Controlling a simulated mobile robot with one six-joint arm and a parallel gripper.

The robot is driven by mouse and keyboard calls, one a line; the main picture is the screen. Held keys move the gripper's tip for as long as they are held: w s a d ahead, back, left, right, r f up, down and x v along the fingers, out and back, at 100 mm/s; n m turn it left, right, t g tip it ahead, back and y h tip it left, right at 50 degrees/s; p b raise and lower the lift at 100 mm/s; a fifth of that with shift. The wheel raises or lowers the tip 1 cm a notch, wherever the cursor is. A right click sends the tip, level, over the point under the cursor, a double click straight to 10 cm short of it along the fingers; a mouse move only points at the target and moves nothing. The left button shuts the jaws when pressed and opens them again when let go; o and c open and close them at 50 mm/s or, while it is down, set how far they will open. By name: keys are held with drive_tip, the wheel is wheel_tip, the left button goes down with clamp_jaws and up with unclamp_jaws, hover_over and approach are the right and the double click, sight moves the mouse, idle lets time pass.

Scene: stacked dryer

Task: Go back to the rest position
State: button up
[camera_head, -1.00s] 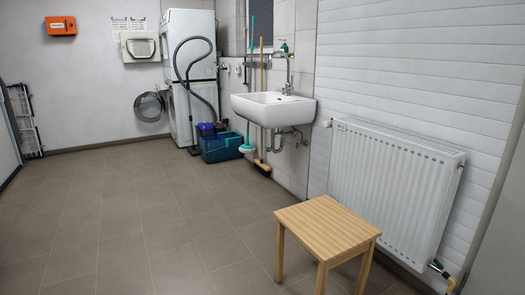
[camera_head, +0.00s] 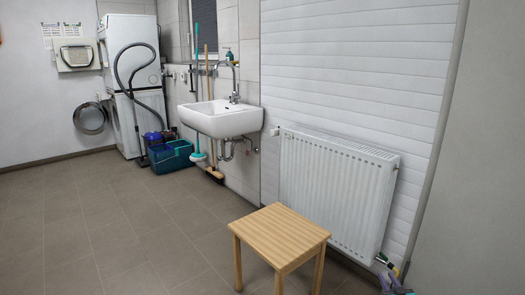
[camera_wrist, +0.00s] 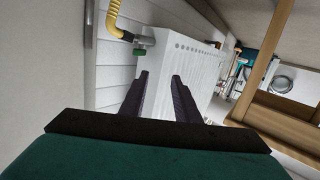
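My gripper (camera_wrist: 161,76) shows in the wrist view as two dark fingers standing apart with nothing between them. The white radiator (camera_wrist: 185,62) lies beyond the fingers in that view. In the head view, a small purple-grey part of my gripper (camera_head: 396,284) shows at the bottom right, below the radiator (camera_head: 335,190). The stacked white machines (camera_head: 128,75) stand at the back left, with a round door (camera_head: 90,118) open at the lower one.
A wooden stool (camera_head: 280,237) stands in front of the radiator; its wood (camera_wrist: 275,115) also shows at the wrist view's right. A sink (camera_head: 222,118) hangs on the wall. The left floor (camera_head: 95,225) is clear.

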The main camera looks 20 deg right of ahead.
drive_tip(key=w+a+f+g+p, duration=0.1)
drive_tip(key=a+g+p, duration=0.15)
drive_tip(key=a, duration=0.55)
drive_tip(key=w+a+f+m+g+p, duration=0.1)
drive_tip(key=w+a+g+p, duration=0.15)
drive_tip(key=a, duration=0.65)
drive_tip(key=w+a+f+g+p, duration=0.15)
drive_tip(key=a+p, duration=0.25)
drive_tip(key=a, duration=0.4)
drive_tip(key=s+a+g+y+p, duration=0.2)
drive_tip(key=s+a+g+p, duration=0.25)
drive_tip(key=a, duration=0.75)
drive_tip(key=s+a+r+n+g+y+p, duration=0.1)
drive_tip(key=s+a+g+p, duration=0.1)
drive_tip(key=s+a, duration=0.65)
drive_tip(key=s+a+r+n+g+y+p, duration=0.15)
drive_tip(key=s+a, duration=0.35)
drive_tip(key=a, duration=0.6)
drive_tip(key=s+a+r+n+g+y+p, duration=0.1)
drive_tip(key=s+a+r+g+p, duration=0.1)
drive_tip(key=s+a, duration=0.4)
drive_tip(key=s+a+r+n+g+y+p, duration=0.1)
drive_tip(key=s+a+r+g+p, duration=0.2)
drive_tip(key=s+a+r, duration=0.3)
drive_tip(key=s+a+g, duration=0.1)
drive_tip(key=s, duration=0.3)
drive_tip(key=shift+n, duration=0.35)
drive_tip(key=shift+d, duration=0.1)
